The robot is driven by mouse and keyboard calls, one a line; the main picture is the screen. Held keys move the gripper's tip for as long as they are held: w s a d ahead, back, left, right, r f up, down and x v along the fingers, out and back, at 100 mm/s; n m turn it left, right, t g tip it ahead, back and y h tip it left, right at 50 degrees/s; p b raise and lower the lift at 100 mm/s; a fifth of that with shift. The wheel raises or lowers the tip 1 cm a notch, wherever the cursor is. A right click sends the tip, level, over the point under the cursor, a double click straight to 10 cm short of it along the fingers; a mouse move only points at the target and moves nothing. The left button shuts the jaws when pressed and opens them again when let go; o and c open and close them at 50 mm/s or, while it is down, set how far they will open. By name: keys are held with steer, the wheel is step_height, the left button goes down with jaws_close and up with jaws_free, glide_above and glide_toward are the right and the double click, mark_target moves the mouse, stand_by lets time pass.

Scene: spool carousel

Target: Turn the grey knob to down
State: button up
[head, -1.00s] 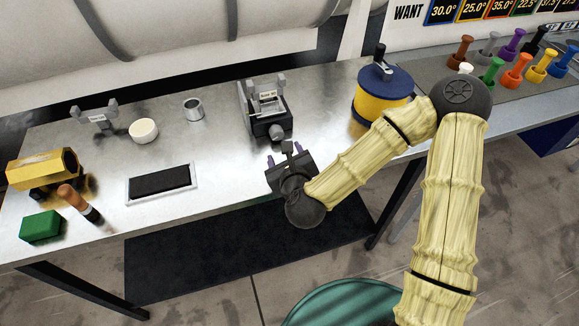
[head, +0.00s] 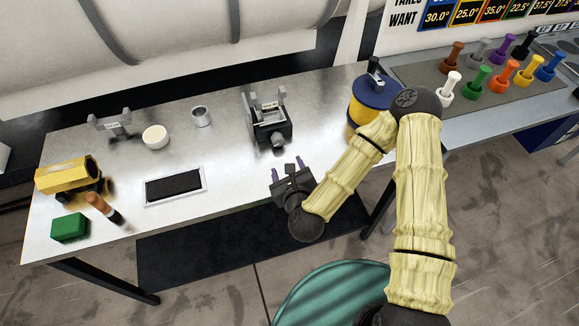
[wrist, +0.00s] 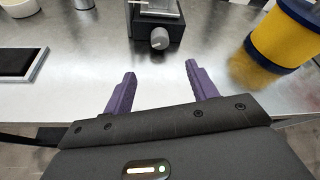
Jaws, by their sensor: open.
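The grey knob (head: 278,140) is on the front of a dark device (head: 262,118) with a light grey cradle on top, standing on the metal table. In the wrist view the grey knob (wrist: 160,38) is a round light grey end on the device's front face, ahead of the fingers. Which way it is set is too small to tell. My gripper (head: 288,166) is open and empty at the table's front edge, short of the knob and not touching it. In the wrist view its two purple fingers (wrist: 157,78) are spread wide with bare table between them.
A yellow and blue drum (head: 364,100) stands right of the device, near my arm. A black-topped tray (head: 148,203), a white round dish (head: 155,136) and a metal cup (head: 201,116) are to the left. The table (head: 232,165) is clear before the knob.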

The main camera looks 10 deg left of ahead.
steer(key=shift+p+v, duration=0.95)
steer(key=shift+p, duration=0.8)
steer(key=shift+s+d+r+p, duration=0.2)
steer(key=shift+s+p, duration=0.1)
steer(key=shift+p, duration=0.35)
steer(key=shift+c, duration=1.4)
steer(key=w+a+r+n+g+y+b, duration=0.2)
steer(key=w+a+n+g+y+b, duration=0.15)
steer(key=n, duration=1.45)
steer(key=w+d+r+n+g+h, duration=0.1)
steer(key=d+r+n, duration=0.1)
steer(key=n, duration=0.5)
steer(key=w+d+r+n+g+h, duration=0.1)
steer(key=w+d+n+g, duration=0.1)
steer(key=d+n, duration=0.2)
steer(key=n, duration=0.3)
steer(key=shift+w+d+r+b, duration=0.25)
steer(key=shift+w+r+b, duration=0.05)
steer(key=shift+r, duration=0.05)
